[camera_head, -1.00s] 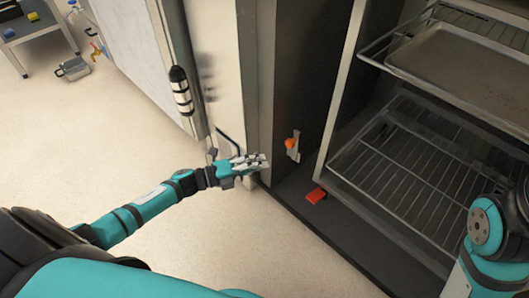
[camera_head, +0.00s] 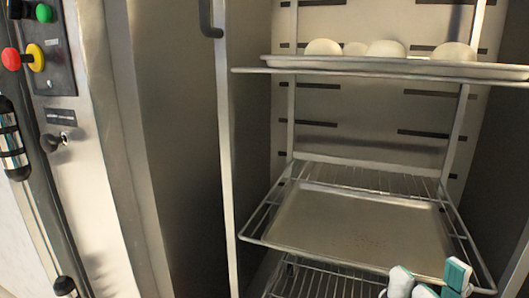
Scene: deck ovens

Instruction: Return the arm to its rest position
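Part of my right gripper (camera_head: 430,283) shows at the bottom right edge, with pale grey and teal parts. It is in front of the lower wire shelves, and most of it and its arm are cut off by the frame. I cannot tell whether it is open or shut, and nothing is seen held in it. My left gripper and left arm are out of view.
An upper tray (camera_head: 390,68) holds several pale rounded dough pieces (camera_head: 386,48). An empty tray (camera_head: 355,228) lies on a wire shelf below, with another wire shelf (camera_head: 320,283) under it. A control panel (camera_head: 42,60) with coloured buttons is at left.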

